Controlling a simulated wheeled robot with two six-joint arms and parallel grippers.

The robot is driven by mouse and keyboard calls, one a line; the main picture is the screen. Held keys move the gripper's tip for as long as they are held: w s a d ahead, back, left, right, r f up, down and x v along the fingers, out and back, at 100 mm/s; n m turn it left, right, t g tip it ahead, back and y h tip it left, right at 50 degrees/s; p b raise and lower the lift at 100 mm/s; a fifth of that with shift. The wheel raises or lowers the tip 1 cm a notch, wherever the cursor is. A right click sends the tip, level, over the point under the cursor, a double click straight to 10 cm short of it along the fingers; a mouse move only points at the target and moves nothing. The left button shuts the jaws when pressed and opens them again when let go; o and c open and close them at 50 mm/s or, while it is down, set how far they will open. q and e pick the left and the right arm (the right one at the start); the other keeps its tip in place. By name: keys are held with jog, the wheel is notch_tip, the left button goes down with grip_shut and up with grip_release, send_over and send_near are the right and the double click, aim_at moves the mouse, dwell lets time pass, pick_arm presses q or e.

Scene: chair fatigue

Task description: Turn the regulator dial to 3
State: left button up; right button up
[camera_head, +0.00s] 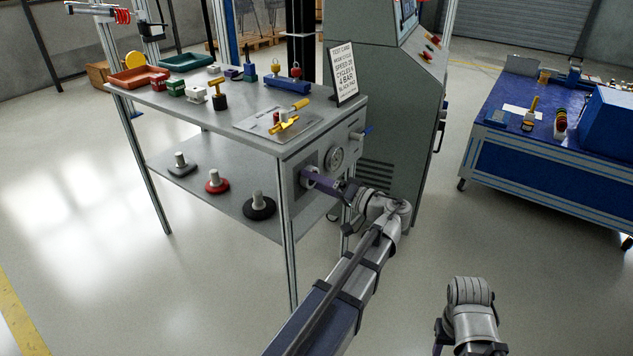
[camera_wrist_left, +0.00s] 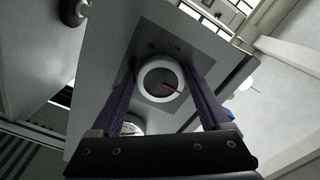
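The regulator dial (camera_wrist_left: 160,82) shows in the left wrist view as a pale ring with a dark face and a red pointer, on a dark panel (camera_wrist_left: 150,35). The pointer aims to the right and slightly down; I cannot read any number. My left gripper (camera_wrist_left: 160,76) is open, with one finger on each side of the dial; I cannot tell whether they touch it. In the head view, my left gripper (camera_head: 314,179) is at the panel on the bench's end face and hides most of the dial. My right arm shows at the bottom right; its gripper is out of view.
A round gauge (camera_head: 335,158) and a blue-handled valve (camera_head: 361,133) sit above and right of the dial. A test card (camera_head: 343,73) stands on the bench (camera_head: 240,105). A grey cabinet (camera_head: 385,100) stands close behind.

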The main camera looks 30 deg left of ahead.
pick_arm(q)
jog(key=shift+o, duration=1.3)
jog(key=shift+d, duration=0.1)
jog(key=d, duration=0.7)
jog(key=shift+s+d, duration=0.25)
jog(key=shift+d, duration=0.05)
jog(key=s+d+f+m+h+p, duration=0.1)
jog(key=s+d+f+m+h, duration=0.25)
jog(key=f, duration=0.25)
jog(key=s+d+f+m+h+p, duration=0.1)
jog(key=s+d+f+m+h, duration=0.15)
jog(key=d+f+h, duration=0.35)
jog(key=s+d+f+m+g+h+p, duration=0.1)
jog(key=s+d+f+m+h, duration=0.15)
jog(key=s+d+h, duration=0.35)
jog(key=s+d+f+m+h+p, duration=0.15)
jog(key=s+d+f, duration=0.25)
jog(key=d, duration=0.4)
notch_tip(320, 180, up, 38)
jog(key=p, duration=3.7)
jog(key=shift+w+a+r, duration=0.15)
jog(key=shift+w+a, duration=0.1)
jog(key=shift+a, duration=0.1)
